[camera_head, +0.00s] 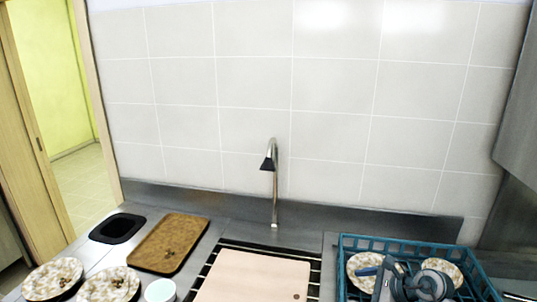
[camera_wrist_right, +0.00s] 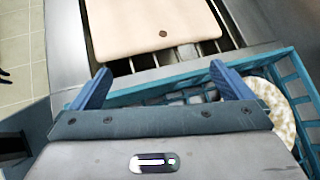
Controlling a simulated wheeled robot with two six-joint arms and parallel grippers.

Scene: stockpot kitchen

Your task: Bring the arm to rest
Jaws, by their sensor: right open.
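My right gripper (camera_wrist_right: 163,88) is open, with its two blue fingers wide apart and nothing held between them. In the wrist view its fingers hang over the near side of the blue dish rack (camera_wrist_right: 150,92), and I cannot tell the exact height. In the head view my right arm and gripper (camera_head: 380,268) are at the bottom right, above the dish rack (camera_head: 400,246), hiding part of it. My left gripper does not show in either view.
Plates (camera_head: 362,266) stand in the rack. A pale cutting board (camera_head: 252,277) lies over the slatted sink, below the tap (camera_head: 273,185). A brown tray (camera_head: 168,243), patterned plates (camera_head: 52,279), a white cup (camera_head: 160,290) and a dark bin opening (camera_head: 117,228) are on the left.

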